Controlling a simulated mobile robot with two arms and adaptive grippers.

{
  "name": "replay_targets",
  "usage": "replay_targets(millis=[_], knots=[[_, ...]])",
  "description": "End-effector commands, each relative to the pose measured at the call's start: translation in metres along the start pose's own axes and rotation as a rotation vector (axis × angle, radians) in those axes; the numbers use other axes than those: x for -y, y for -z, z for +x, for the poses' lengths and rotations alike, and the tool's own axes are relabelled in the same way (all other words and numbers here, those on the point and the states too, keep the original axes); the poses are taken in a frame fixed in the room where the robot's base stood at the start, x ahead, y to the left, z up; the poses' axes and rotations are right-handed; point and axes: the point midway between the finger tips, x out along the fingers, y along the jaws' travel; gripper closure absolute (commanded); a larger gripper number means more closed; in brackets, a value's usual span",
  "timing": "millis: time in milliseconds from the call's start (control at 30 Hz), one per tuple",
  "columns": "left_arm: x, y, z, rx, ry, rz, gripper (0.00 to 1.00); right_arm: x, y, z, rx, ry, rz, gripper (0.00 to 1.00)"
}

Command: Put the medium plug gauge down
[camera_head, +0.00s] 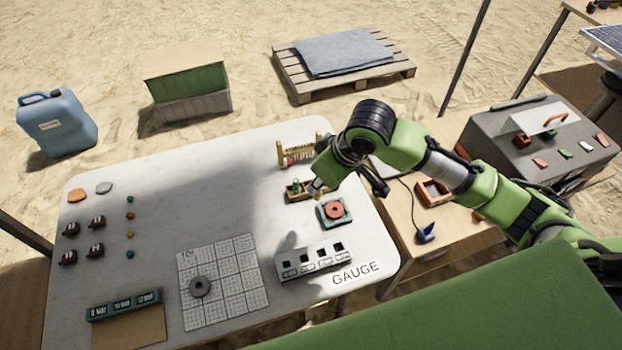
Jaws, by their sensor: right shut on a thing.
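My right gripper (318,188) reaches in from the right over the right part of the table. Its fingers point down at the right end of a small wooden holder (293,195). It is shut on the medium plug gauge, which the fingers mostly hide. I cannot tell whether the gauge touches the holder. A green-topped piece (296,185) stands in the holder, just left of the fingers. My left gripper is not in view.
A green stand with a red ring (334,209) is close by the gripper; a brass-framed rack (284,157) stands behind. A grey block with square holes (290,272) is nearer. A grey ring (201,287) lies on a gridded sheet (233,285). The table's (160,185) middle is clear.

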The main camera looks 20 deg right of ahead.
Motion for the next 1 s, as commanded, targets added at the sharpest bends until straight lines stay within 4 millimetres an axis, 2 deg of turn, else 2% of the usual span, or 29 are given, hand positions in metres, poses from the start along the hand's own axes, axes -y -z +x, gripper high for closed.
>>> replay_targets(millis=[233, 400, 500, 767, 1000], knots=[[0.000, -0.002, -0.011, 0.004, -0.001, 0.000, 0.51, -0.040, 0.030, 0.037, 0.000, 0.000, 0.004, 1.00], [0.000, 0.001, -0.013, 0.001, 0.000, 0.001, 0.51, -0.057, 0.034, 0.074, 0.001, 0.003, 0.002, 1.00], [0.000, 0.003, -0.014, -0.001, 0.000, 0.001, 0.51, -0.065, 0.036, 0.088, 0.000, 0.001, 0.001, 1.00], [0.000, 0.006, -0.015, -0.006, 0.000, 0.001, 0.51, -0.074, 0.038, 0.106, 0.000, 0.001, 0.000, 1.00], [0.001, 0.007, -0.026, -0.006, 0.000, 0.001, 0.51, -0.074, 0.027, 0.133, 0.000, 0.000, -0.002, 1.00]])
